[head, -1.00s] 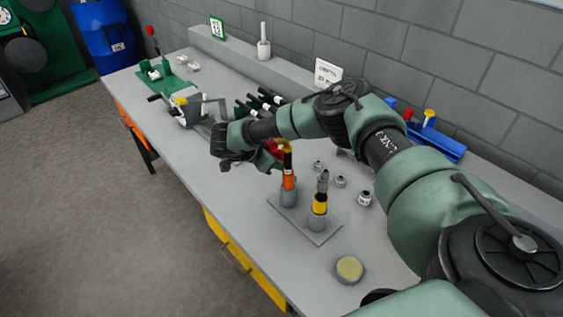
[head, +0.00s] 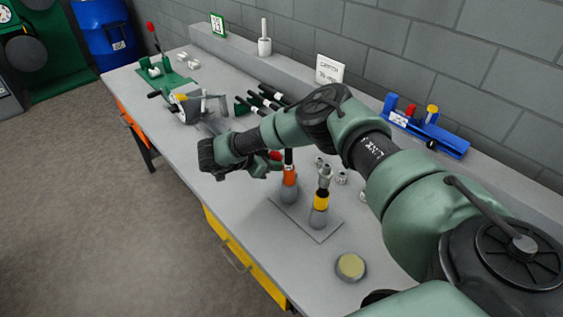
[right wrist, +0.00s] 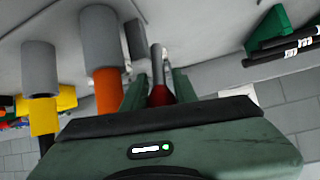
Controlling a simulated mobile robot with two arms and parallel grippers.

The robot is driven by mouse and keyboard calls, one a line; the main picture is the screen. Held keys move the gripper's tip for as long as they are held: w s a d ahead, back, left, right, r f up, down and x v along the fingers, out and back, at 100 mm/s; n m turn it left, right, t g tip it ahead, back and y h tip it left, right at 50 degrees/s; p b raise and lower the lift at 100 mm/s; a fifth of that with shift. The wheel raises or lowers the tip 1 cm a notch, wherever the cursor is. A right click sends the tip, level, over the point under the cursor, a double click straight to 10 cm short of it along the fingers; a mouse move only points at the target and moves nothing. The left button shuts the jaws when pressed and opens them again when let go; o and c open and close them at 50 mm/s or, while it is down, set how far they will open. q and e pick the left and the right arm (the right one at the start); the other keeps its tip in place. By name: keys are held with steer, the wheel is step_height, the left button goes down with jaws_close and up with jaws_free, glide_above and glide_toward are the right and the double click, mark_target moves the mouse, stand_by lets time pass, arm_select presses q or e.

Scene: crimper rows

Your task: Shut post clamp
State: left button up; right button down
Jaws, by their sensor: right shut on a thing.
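My right gripper (head: 274,161) reaches in beside the two-post stand. Its fingers (right wrist: 158,95) are shut on a red grip (right wrist: 159,95) with a grey rod, which I take for the post clamp's lever. The red grip also shows in the head view (head: 275,155), partly hidden by my gripper. An orange-banded post tool (head: 289,176) and a yellow-banded one (head: 321,199) stand upright on the grey base plate (head: 318,235). Whether the clamp is fully shut cannot be told. My left gripper is not in view.
Several metal fittings (head: 342,178) lie behind the posts. A round yellow-topped puck (head: 350,267) sits at the near edge. A grey vise-like device (head: 190,104), black-handled tools (head: 268,97) and a green plate (head: 166,80) lie further left. A blue rack (head: 427,127) stands at the back.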

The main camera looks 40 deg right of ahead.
steer(key=shift+a+f+h+b, duration=0.45)
steer(key=shift+a+h+b, duration=0.15)
steer(key=shift+h+b, duration=0.75)
steer(key=shift+a+f+h+b, duration=0.5)
steer(key=shift+h+b, duration=0.55)
steer(key=shift+b, duration=0.55)
steer(key=shift+a+r, duration=0.1)
steer(key=c, duration=1.4)
jaws_free()
steer(key=shift+a, duration=0.1)
steer(key=shift+a, duration=0.3)
steer(key=a, duration=0.2)
steer(key=a+r, duration=0.1)
steer(key=a, duration=0.4)
steer(key=shift+r+b, duration=0.15)
steer(key=shift+b, duration=0.25)
